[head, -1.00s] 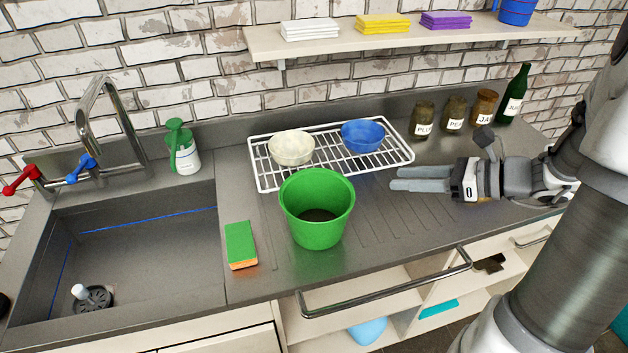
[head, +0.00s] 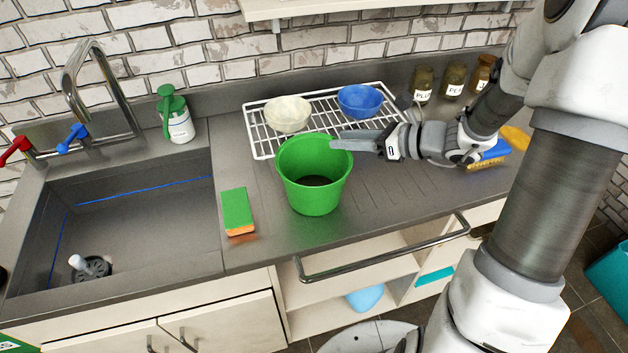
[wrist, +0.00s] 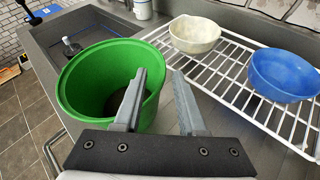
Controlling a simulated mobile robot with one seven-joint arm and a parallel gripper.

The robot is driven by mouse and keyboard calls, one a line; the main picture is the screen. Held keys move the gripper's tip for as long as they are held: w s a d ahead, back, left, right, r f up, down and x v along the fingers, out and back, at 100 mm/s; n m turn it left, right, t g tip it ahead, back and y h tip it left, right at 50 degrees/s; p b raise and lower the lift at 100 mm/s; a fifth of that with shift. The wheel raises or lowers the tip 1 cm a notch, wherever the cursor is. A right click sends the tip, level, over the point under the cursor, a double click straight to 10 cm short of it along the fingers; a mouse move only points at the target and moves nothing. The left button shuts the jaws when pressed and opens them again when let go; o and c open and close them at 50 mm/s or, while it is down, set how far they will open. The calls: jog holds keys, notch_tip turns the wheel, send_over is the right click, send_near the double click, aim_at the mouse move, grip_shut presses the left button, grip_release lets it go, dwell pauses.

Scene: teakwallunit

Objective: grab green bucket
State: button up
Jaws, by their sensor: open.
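The green bucket (head: 314,190) stands upright and open-topped on the steel counter, between the sponge and the wire rack. My gripper (head: 337,143) is at the bucket's right rim, with its fingertips pointing left. In the wrist view the bucket (wrist: 85,85) fills the left middle. My gripper's two fingers (wrist: 159,74) are spread apart there. The left finger overlaps the bucket's opening and the right finger lies just outside its right edge, so the rim shows between them. I cannot tell whether either finger touches the bucket.
A wire rack (head: 325,118) with a cream bowl (head: 288,114) and a blue bowl (head: 361,101) is behind the bucket. A green and orange sponge (head: 237,211) lies left, beside the sink (head: 130,220). Jars (head: 423,84) stand at the back right. The counter front right is clear.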

jog(key=shift+x, duration=2)
grip_shut()
